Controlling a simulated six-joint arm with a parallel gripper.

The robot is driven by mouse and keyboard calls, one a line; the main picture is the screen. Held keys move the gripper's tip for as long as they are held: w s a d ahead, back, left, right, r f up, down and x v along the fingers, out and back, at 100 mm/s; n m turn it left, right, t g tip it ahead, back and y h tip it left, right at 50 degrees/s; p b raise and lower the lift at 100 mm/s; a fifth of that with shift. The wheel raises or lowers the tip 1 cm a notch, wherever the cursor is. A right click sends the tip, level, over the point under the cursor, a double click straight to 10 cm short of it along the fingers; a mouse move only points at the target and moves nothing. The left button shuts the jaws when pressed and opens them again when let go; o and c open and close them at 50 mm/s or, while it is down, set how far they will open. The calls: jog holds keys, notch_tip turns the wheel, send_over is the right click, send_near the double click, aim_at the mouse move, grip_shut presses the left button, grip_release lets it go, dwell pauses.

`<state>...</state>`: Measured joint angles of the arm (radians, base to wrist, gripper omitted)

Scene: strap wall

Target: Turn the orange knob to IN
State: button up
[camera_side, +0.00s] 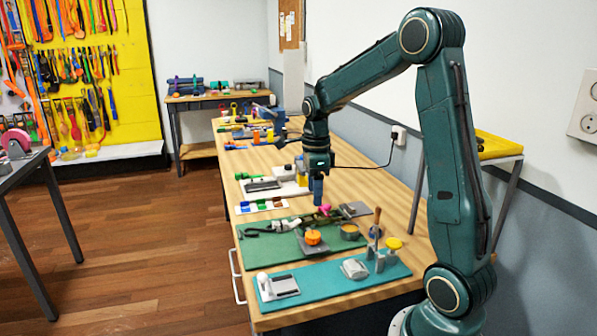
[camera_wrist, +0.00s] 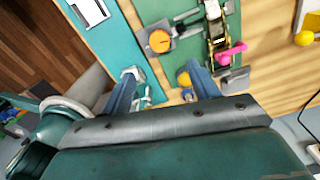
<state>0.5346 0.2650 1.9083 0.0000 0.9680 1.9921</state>
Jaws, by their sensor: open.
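The orange knob (camera_side: 313,237) sits on a small grey plate (camera_side: 313,250) on the green mat (camera_side: 262,250). In the wrist view the knob (camera_wrist: 159,40) shows from above with a thin dark mark on its top. No IN label can be read in either view. My gripper (camera_side: 318,200) points down above the bench, beyond the knob as seen from the side camera, and apart from it. In the wrist view its two fingers (camera_wrist: 162,72) are spread, with nothing held between them.
A ratchet strap with a pink handle (camera_side: 325,210) lies behind the knob, and a round tin (camera_side: 350,231) stands to its right. A teal mat (camera_side: 325,285) in front holds metal fittings. A yellow-topped post (camera_side: 394,243) stands at the right.

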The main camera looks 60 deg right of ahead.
aim_at(313, 234)
notch_tip(313, 234, down, 13)
jog(key=shift+r, duration=0.1)
dwell(0.6)
jog(key=c, duration=1)
jog(key=shift+o, duration=0.2)
